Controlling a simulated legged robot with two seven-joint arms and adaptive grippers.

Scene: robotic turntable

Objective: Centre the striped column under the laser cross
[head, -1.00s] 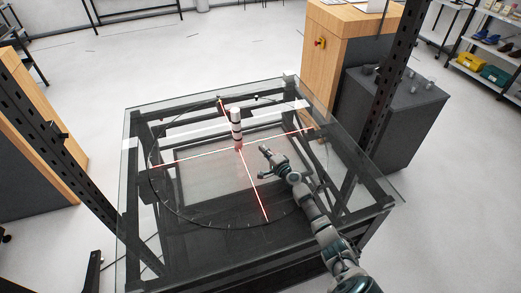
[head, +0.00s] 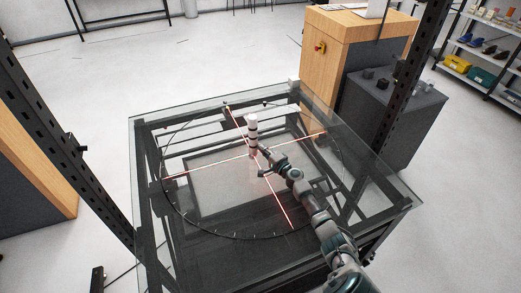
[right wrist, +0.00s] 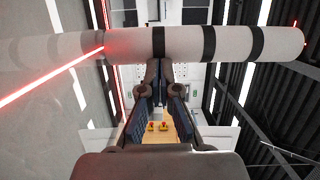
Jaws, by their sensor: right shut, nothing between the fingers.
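The striped column (head: 252,133), white with black bands, stands upright on the glass turntable (head: 205,205). The red laser cross (head: 281,205) has its lines meeting close to the column's foot; I cannot tell the exact offset. My right gripper (head: 264,162) is just right of and in front of the column's lower part, with its jaws shut and empty. In the right wrist view the column (right wrist: 183,43) lies across the top, directly beyond the fingertips (right wrist: 157,66). Whether they touch it I cannot tell. A red line reaches the column's base there. My left gripper is out of view.
A dark frame carries the glass table, with an upright perforated post (head: 418,70) at the right and another (head: 60,135) at the left. A wooden cabinet (head: 341,50) and grey block (head: 395,115) stand behind right. The glass left of the column is clear.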

